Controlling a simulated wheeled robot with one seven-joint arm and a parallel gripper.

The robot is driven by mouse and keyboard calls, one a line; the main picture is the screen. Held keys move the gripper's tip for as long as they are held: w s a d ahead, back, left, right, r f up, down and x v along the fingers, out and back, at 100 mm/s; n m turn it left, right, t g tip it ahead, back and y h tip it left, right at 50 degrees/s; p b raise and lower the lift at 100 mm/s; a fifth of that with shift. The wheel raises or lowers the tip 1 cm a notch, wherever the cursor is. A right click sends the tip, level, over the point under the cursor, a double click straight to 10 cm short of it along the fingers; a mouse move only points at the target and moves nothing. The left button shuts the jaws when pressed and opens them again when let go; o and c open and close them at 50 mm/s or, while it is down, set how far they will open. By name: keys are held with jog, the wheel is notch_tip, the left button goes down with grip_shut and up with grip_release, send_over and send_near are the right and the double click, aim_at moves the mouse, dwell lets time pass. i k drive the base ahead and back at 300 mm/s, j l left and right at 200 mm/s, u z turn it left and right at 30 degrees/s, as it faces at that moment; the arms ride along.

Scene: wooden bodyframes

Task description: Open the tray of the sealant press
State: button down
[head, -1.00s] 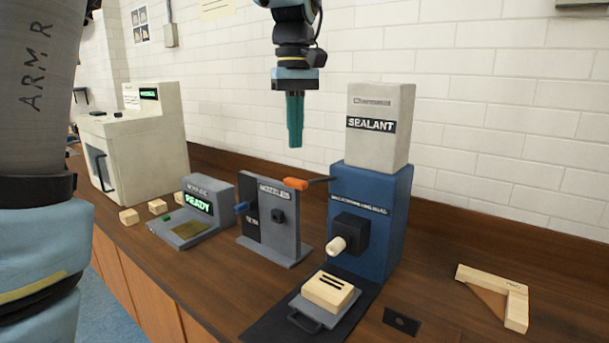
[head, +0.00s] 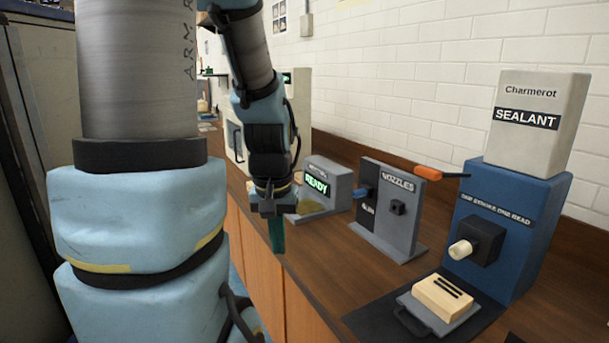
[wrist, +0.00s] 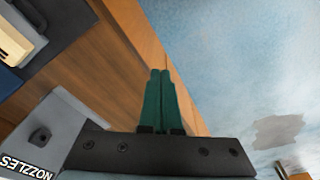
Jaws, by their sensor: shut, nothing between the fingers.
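The sealant press (head: 508,225) is a blue block with a pale "SEALANT" box on top, at the right of the head view. An orange-handled lever (head: 428,173) sticks out of its left side and a cream nozzle (head: 460,249) points out of its front. The grey tray (head: 437,316) lies at its foot on a black mat, with a loop handle (head: 411,321) at the front and a slotted wooden block (head: 443,297) on top. My gripper (head: 276,236) has green fingers, shut and empty, pointing down left of the press, apart from it. The fingers also show in the wrist view (wrist: 160,98).
In the wrist view the bench's front edge runs beside the fingers, with blue floor (wrist: 235,60) beyond.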

aim_at(439, 303)
jog(key=z, duration=1.15)
jog(key=j+u, duration=0.3)
jog(key=j, duration=0.15)
jog(key=j+u, duration=0.25)
jog(key=j, duration=0.2)
